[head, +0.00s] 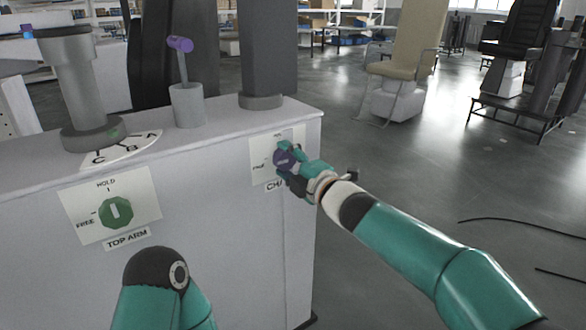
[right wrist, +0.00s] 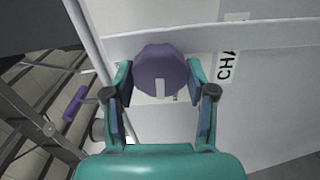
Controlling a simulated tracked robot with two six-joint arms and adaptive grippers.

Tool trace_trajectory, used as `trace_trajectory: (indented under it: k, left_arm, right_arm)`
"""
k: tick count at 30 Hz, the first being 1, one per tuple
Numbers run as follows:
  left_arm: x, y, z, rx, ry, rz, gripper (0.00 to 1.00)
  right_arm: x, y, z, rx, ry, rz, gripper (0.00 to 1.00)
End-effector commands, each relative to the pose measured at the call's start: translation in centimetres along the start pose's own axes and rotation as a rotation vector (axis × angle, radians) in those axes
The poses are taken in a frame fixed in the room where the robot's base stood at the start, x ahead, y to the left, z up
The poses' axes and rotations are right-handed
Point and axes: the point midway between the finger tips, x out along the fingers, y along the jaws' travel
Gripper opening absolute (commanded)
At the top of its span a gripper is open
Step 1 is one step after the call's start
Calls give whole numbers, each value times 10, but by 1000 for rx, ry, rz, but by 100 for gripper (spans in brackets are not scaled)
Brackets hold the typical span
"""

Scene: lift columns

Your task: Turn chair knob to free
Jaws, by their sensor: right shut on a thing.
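The chair knob (head: 284,159) is purple and sits on a white label plate (head: 259,149) at the right end of the grey console front. A partly covered label beginning "CHA" is below it. My right gripper (head: 287,163) is shut on the knob. In the right wrist view, the knob (right wrist: 161,72) is between the two fingers (right wrist: 161,100), with a white mark on its lower half. Fingers partly hide the plate's print, so I cannot tell for certain which word the mark faces. My left gripper is out of view; only part of that arm shows.
A green TOP ARM knob (head: 115,211) with HOLD and FREE marks is on the console (head: 215,240) at left. A purple-tipped lever (head: 181,60) and grey columns rise from its top. Beige chair (head: 405,50) stands behind. Floor at right is mostly clear, with cables.

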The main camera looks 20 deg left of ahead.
Motion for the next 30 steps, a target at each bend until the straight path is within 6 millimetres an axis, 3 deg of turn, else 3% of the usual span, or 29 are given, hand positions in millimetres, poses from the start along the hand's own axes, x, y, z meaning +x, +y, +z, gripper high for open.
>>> trace_trajectory:
  k: [1,21,22,26,30]
  left_arm:
    - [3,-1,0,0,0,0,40]
    - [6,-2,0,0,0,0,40]
    - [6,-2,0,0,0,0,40]
    - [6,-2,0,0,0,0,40]
    - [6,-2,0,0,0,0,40]
  right_arm:
    - [1,-9,-4,-22,8,-13,21]
    - [2,-9,-6,-94,11,-13,21]
    - [2,-9,-6,-94,11,-13,59]
    - [2,-8,-5,-92,10,-12,79]
    - [1,-6,-3,-90,7,-9,79]
